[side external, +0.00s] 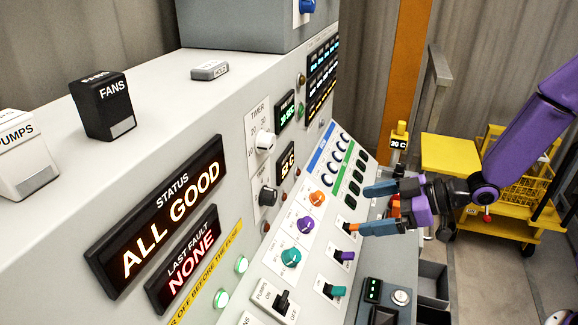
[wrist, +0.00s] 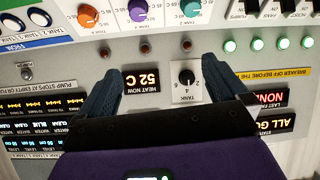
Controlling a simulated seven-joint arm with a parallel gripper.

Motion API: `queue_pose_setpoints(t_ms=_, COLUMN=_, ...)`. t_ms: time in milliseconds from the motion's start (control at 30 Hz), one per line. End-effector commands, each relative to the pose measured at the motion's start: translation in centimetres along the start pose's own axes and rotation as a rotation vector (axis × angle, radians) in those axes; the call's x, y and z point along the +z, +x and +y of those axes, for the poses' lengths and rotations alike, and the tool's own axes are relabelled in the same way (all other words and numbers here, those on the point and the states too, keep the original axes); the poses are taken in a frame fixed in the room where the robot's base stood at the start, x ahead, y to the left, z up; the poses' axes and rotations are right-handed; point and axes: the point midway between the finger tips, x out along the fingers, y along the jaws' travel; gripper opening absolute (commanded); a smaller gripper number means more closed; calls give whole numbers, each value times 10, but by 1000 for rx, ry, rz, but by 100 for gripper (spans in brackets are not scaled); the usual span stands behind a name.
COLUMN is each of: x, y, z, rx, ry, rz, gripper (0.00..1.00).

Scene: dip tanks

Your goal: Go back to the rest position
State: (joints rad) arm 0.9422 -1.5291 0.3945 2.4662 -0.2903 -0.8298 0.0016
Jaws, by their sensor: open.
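My gripper (side external: 368,208) is open and empty, in front of the sloped control panel (side external: 272,259) in the side external view. Its two fingers, one above the other there, are apart with nothing between them. In the wrist view my gripper (wrist: 165,85) spreads its fingers on either side of the "52 C" heat display (wrist: 141,79) and a black tank knob (wrist: 187,78). I cannot tell whether a fingertip touches the panel. The status display (side external: 168,211) reads "ALL GOOD" and the last fault display (side external: 185,259) reads "NONE".
Orange (side external: 317,198), teal (side external: 291,257) and purple (wrist: 138,11) knobs and several switches stand out from the panel near my gripper. Black "FANS" (side external: 103,105) and white "PUMPS" blocks sit on the console top. A yellow cart (side external: 506,219) stands behind my arm at right.

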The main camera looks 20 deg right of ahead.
Motion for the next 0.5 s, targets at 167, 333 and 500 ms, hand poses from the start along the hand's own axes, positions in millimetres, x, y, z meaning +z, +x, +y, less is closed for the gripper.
queue_pose_setpoints(t_ms=167, x=-4, y=4, z=25, rx=25, ry=40, rz=192, gripper=100)
queue_pose_setpoints(t_ms=333, x=-10, y=-2, z=44, rx=45, ry=74, rz=354, gripper=100)
queue_pose_setpoints(t_ms=500, x=-13, y=-9, z=53, rx=58, ry=92, rz=447, gripper=100)
